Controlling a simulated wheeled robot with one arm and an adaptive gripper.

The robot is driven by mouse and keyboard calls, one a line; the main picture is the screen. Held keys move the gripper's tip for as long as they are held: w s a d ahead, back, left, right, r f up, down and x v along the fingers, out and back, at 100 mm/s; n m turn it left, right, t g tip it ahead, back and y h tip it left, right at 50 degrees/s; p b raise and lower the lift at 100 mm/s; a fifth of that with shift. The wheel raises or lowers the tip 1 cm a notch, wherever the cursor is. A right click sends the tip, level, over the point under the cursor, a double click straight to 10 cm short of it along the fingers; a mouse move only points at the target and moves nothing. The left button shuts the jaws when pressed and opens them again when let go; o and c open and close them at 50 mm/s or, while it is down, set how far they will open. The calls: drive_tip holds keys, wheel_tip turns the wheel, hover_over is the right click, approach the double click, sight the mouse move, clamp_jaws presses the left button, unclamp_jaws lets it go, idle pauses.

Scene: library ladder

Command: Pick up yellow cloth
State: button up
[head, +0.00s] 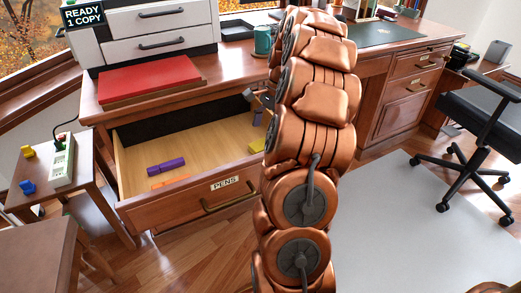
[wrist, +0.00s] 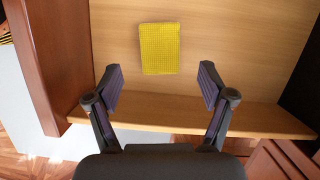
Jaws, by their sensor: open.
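The yellow cloth (wrist: 160,48) is a small flat textured rectangle on the wooden floor of the open drawer. In the wrist view it lies just beyond my fingertips, centred between them. My gripper (wrist: 160,76) is open and empty, with one finger to each side of the cloth's lower end. In the head view the cloth (head: 256,145) shows near the drawer's right part, partly hidden by my arm. The gripper is over the drawer there, mostly hidden behind my arm.
The open drawer (head: 187,206) is labelled PENS. It also holds purple blocks (head: 166,165) and an orange piece (head: 171,182) to the left. Its wooden walls surround the cloth. A red board (head: 150,78) and green mug (head: 262,40) sit on the desk above.

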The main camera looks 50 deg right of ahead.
sight(261, 144)
drive_tip(key=shift+b+x, duration=0.95)
drive_tip(key=shift+x, duration=1.7)
drive_tip(key=shift+c, duration=0.4)
drive_tip(key=shift+a, duration=0.1)
drive_tip(key=c, duration=1.1)
drive_tip(key=shift+o, duration=0.2)
drive_tip(key=shift+r, duration=0.2)
wheel_tip(261, 144, up, 10)
drive_tip(key=p, duration=0.2)
drive_tip(key=shift+f+p, duration=0.15)
drive_tip(key=shift+p, duration=0.2)
